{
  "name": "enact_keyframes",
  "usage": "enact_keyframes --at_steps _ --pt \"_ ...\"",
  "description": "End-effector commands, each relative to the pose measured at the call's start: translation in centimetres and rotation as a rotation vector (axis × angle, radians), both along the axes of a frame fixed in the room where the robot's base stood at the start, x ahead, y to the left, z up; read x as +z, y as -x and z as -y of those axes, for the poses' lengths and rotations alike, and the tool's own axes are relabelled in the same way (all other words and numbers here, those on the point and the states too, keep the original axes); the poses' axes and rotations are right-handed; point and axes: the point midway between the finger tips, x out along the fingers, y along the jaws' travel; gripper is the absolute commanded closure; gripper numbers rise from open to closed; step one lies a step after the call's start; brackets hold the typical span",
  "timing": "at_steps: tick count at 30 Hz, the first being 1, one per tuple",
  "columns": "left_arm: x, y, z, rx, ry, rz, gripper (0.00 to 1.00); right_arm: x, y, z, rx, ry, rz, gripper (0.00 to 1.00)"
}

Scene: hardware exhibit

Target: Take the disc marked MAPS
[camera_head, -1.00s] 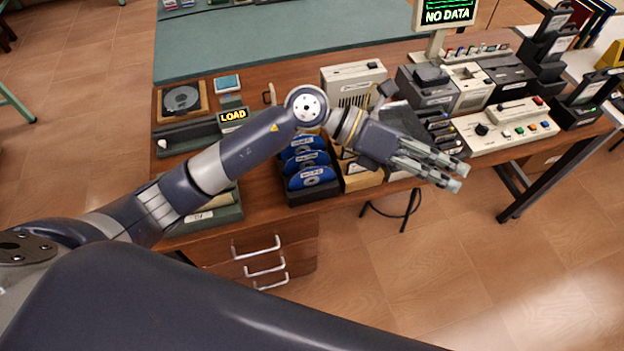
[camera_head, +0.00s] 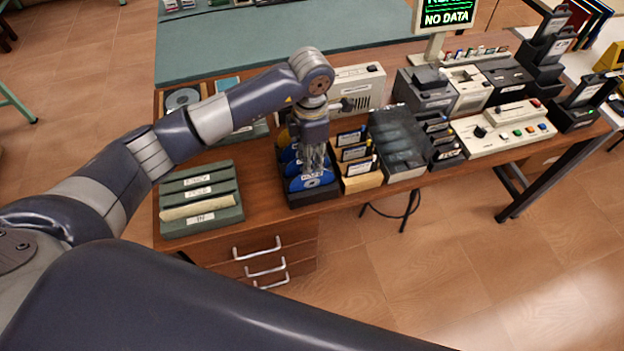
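Several blue discs (camera_head: 311,183) stand in a dark rack (camera_head: 313,199) on the wooden desk. Their white labels are too small and too covered to read, so I cannot tell which is marked MAPS. My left gripper (camera_head: 315,168) points down at the rack, its fingers over the front discs and hiding parts of them. I cannot tell whether the fingers touch or hold a disc. My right gripper is not in view.
Left of the rack is a green-grey tray (camera_head: 203,226) with labelled slots. Right of it are a wooden card box (camera_head: 362,184) and a dark sloped unit (camera_head: 404,172). A beige box (camera_head: 372,75) stands behind. A NO DATA screen (camera_head: 446,17) is at the back.

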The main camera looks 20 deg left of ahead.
Motion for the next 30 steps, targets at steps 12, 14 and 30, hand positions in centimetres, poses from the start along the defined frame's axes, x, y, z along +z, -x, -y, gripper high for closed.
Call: enact_keyframes --at_steps 12,14,30 --pt "-4.6 0.3 0.4 0.001 0.002 -0.003 0.74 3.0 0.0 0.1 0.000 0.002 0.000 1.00" --pt "-5.1 0.3 0.4 0.001 0.003 -0.001 0.74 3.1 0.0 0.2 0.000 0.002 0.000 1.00" --pt "-5.5 0.2 0.4 0.000 0.002 0.002 1.00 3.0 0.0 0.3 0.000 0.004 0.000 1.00"
